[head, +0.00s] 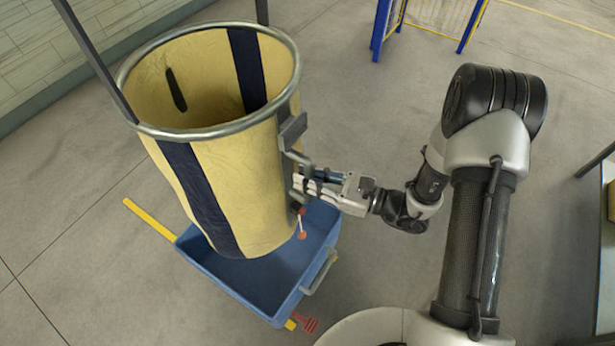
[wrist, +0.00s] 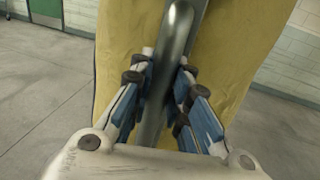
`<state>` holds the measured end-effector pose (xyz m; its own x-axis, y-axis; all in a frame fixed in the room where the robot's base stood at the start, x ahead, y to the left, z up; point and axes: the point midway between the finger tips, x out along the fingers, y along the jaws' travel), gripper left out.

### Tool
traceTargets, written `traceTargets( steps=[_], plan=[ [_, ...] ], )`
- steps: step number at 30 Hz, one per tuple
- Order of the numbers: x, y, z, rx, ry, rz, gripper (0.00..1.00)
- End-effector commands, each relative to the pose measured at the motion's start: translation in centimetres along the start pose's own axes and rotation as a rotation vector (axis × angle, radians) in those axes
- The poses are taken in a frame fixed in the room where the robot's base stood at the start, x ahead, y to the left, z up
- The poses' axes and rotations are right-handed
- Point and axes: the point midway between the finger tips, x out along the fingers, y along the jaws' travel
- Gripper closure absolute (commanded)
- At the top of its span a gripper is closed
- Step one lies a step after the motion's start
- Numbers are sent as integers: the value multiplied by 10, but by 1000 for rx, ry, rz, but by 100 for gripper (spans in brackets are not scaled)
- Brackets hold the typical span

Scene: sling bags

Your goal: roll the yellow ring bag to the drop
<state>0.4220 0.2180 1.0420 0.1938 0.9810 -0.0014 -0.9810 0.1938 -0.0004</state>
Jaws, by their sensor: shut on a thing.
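The yellow ring bag (head: 240,180) hangs upright and open at the top from a grey metal ring (head: 215,131). It has dark blue vertical bands, and its inside looks empty apart from a dark elongated mark on the wall. My gripper (head: 304,186) is at the bag's right side, shut on a grey metal handle (head: 298,162) beside the bag. In the wrist view the handle (wrist: 177,60) runs between the fingers, with the yellow cloth (wrist: 128,40) close behind. The fingertips are partly hidden by the handle. I cannot tell which place is the drop.
A blue tub (head: 270,287) is below the bag, with a grey handle on its right side. A yellow strip (head: 150,220) shows on the floor beside it. Blue posts with yellow mesh (head: 440,15) stand at the back. The grey floor (head: 380,90) between is clear.

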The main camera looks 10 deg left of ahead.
Motion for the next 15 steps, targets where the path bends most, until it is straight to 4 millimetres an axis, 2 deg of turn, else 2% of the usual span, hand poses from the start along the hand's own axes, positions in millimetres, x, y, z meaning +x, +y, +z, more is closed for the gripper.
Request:
traceTargets(
  steps=[5, 6, 15],
  plan=[
    [-1, 0, -2, 3, 4, -1, 100],
    [-1, 0, -2, 3, 4, -1, 81],
    [0, 0, -1, 1, 1, -1, 62]
  ],
)
